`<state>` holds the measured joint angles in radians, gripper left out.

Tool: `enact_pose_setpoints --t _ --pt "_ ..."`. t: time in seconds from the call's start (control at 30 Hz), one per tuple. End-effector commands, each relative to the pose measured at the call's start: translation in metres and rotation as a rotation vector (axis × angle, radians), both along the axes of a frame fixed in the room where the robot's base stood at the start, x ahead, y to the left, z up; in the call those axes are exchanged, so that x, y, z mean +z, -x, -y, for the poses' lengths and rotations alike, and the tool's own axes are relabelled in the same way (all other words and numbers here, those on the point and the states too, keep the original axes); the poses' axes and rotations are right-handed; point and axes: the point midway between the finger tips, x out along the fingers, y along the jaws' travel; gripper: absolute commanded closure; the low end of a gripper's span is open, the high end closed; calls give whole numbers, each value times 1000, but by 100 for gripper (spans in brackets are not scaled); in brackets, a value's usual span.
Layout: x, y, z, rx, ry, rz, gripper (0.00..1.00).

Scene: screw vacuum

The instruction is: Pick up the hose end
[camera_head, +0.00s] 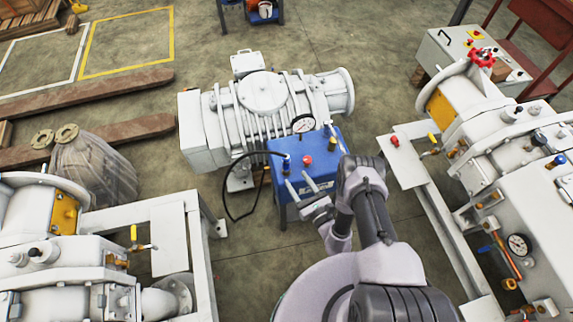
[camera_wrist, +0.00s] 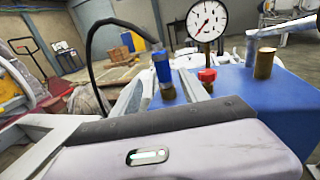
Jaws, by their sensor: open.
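The hose end is a blue fitting (camera_head: 285,163) on a black hose (camera_head: 242,160), standing upright at the left of the top of a blue box (camera_head: 328,151). In the wrist view, the blue-sleeved hose end (camera_wrist: 163,68) stands above a brass-coloured part, and the black hose (camera_wrist: 91,50) arcs up and left from it. My gripper (camera_head: 299,183) is open and empty, with its fingers just in front of the fitting in the head view. In the wrist view, pale finger parts show on both sides of the fitting's lower part. Contact cannot be told.
A pressure gauge (camera_head: 303,123) and a red knob (camera_head: 306,159) are close to the right of the fitting. A large grey pump (camera_head: 262,100) stands behind the box. Machines on frames flank it at left (camera_head: 170,240) and right (camera_head: 430,210). Bare floor lies between.

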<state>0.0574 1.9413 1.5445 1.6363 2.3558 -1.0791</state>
Motion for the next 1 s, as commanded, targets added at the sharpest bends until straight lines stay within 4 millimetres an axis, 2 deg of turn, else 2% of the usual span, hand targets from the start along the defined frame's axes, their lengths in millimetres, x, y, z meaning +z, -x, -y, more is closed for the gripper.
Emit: enact_pose_setpoints --t 0.1,0.23,0.43,0.53,0.73,1.0 --pt "-3 -22 -14 3 1 3 48" --pt "-3 -35 -21 2 -1 1 48" --pt "-8 -69 -37 4 0 1 48" --pt "-6 -78 -42 1 -1 -1 48" --pt "-4 -79 -42 0 -1 -2 48" --pt "-4 -78 -42 1 0 -1 100"
